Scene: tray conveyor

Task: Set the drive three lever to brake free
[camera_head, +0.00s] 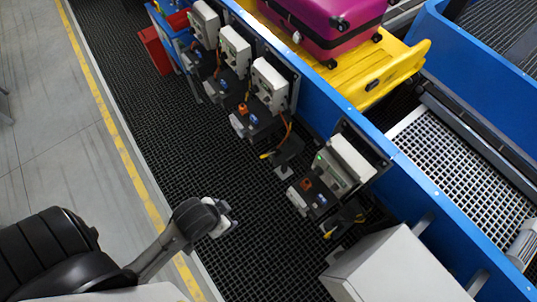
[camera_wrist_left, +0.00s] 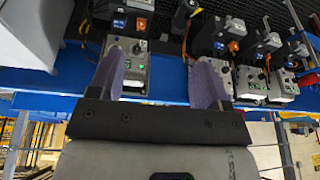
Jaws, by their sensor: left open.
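A row of drive units stands along the blue conveyor frame. The nearest grey control box (camera_head: 345,160) has a green light, and further boxes (camera_head: 270,85), (camera_head: 235,50) and (camera_head: 205,22) run to the upper left. Dark motors with orange and blue parts sit in front of them. Yellow-tipped dark handles (camera_head: 330,234) and (camera_head: 266,156) show low by two units. I cannot read which is drive three or its lever setting. My left gripper (camera_head: 226,216) is over the dark mesh floor, apart from the units. In the left wrist view the gripper (camera_wrist_left: 158,82) is open and empty, a control box (camera_wrist_left: 127,66) showing behind between its fingers.
A large grey cabinet (camera_head: 395,268) stands at the lower right. A magenta suitcase (camera_head: 325,22) lies on a yellow tray (camera_head: 400,64) on the conveyor behind the blue side rail (camera_head: 420,180). A red bin (camera_head: 155,50) stands far left. The mesh walkway (camera_head: 150,120) is clear.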

